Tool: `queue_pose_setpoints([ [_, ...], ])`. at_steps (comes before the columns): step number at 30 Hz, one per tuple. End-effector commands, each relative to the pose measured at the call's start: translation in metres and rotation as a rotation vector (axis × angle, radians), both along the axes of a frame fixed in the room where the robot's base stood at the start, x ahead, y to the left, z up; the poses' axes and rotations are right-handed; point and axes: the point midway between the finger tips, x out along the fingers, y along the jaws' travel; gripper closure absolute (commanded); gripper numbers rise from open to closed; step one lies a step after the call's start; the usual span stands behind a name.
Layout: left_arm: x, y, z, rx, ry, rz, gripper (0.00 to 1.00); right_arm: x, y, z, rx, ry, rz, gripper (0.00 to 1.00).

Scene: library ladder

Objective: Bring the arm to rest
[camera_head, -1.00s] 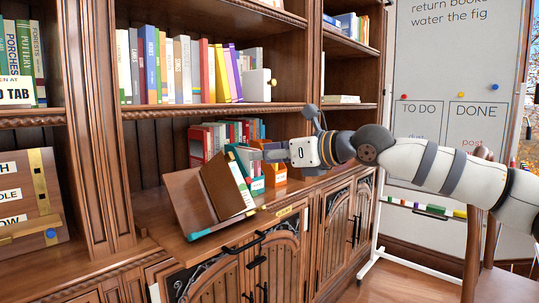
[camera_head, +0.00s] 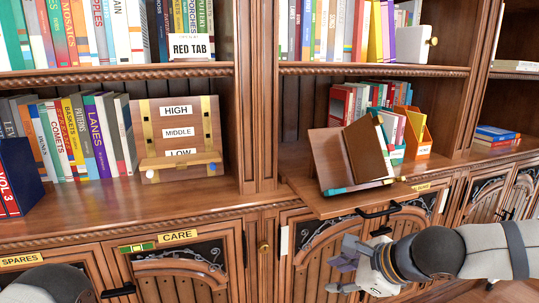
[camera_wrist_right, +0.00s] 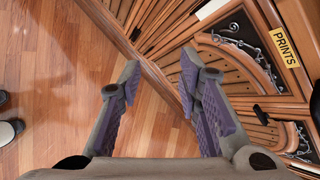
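My right arm comes in from the right edge of the head view, low in front of the cabinet doors. Its gripper (camera_head: 348,266) is below the pull-out shelf and apart from the book stand. In the right wrist view the gripper (camera_wrist_right: 159,70) has its two purple-padded fingers spread, with only floor and cabinet front seen between them. A rounded grey part of my left arm shows at the bottom left of the head view; the left gripper itself is out of sight.
A brown book (camera_head: 366,150) leans on a wooden stand (camera_head: 325,160) on the pull-out shelf (camera_head: 340,205). An orange holder (camera_head: 418,132) stands behind. A HIGH/MIDDLE/LOW board (camera_head: 178,115) stands left. Door handles (camera_head: 378,212) stick out near my right gripper. The wooden floor (camera_wrist_right: 60,60) is open.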

Motion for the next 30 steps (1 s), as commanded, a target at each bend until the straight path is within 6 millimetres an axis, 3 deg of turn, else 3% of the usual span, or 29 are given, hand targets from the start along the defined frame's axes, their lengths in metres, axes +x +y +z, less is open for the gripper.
queue_pose_setpoints([
  [1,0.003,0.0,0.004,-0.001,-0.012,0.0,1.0,-0.031,0.015,-0.035,-0.103,0.031,0.119,0.68],
  [3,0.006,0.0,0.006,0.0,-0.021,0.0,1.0,-0.078,0.027,-0.085,-0.245,0.069,0.3,0.68],
  [5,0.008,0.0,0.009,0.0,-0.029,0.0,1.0,-0.125,0.031,-0.123,-0.359,0.098,0.474,0.68],
  [7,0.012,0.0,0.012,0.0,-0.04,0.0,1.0,-0.184,0.028,-0.16,-0.475,0.126,0.696,0.68],
  [9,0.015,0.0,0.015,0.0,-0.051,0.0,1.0,-0.248,0.017,-0.187,-0.57,0.149,0.938,0.68],
  [11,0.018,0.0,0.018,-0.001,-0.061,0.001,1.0,-0.3,0.002,-0.202,-0.632,0.162,1.153,0.68],
  [12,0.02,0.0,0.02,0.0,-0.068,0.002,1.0,-0.333,-0.01,-0.207,-0.659,0.167,1.293,0.68],
  [15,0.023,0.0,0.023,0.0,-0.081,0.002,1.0,-0.397,-0.041,-0.208,-0.687,0.172,1.592,0.68],
  [18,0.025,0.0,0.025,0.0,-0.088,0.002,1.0,-0.434,-0.063,-0.201,-0.681,0.17,1.785,0.68],
  [21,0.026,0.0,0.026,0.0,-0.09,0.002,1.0,-0.448,-0.073,-0.197,-0.672,0.169,1.867,0.68],
  [30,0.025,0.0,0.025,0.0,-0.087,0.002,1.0,-0.449,-0.073,-0.198,-0.668,0.168,1.873,0.68],
])
